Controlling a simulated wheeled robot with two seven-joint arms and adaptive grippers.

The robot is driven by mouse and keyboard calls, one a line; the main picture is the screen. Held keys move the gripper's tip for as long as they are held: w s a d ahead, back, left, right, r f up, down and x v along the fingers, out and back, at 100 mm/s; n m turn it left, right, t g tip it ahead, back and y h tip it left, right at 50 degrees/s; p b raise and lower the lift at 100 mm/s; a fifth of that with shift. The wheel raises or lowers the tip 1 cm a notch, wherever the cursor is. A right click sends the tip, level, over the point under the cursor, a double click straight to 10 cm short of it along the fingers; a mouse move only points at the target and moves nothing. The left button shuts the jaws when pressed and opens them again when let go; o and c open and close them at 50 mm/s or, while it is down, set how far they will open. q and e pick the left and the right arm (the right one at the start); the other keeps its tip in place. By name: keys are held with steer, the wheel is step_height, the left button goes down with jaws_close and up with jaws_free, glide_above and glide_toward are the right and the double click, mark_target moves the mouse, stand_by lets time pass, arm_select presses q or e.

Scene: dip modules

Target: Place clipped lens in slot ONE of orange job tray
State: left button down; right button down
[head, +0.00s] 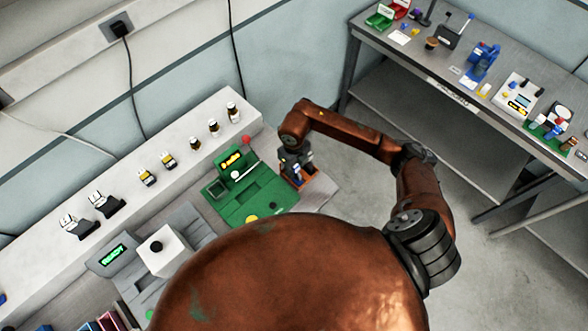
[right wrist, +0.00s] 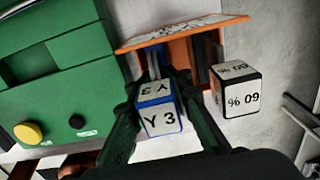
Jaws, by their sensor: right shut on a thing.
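The orange job tray (head: 316,187) stands at the right end of the near bench, and its orange wall shows in the right wrist view (right wrist: 185,34). My right gripper (head: 297,170) is over the tray. In the right wrist view my right gripper (right wrist: 157,84) is shut on a white block with blue edges (right wrist: 159,118), marked "Y 3", with a blue part beyond it. I cannot see a lens face on it. A white block with black edges (right wrist: 236,90), marked "% 09", is just right of the fingers. Slot labels are hidden. My left gripper is not in view.
A green station (head: 249,196) with a small display stands left of the tray, and it fills the left of the right wrist view. A white cube (head: 161,250) and a grey unit reading READY (head: 113,256) are further left. A second table (head: 470,96) is across the aisle.

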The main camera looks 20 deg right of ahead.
steer(key=shift+f, duration=0.1)
steer(key=c, duration=1.7)
jaws_free()
steer(key=shift+c, duration=0.2)
steer(key=shift+r, duration=0.35)
step_height(320, 180, up, 12)
steer(key=shift+f+b, duration=0.2)
steer(key=shift+b, duration=0.8)
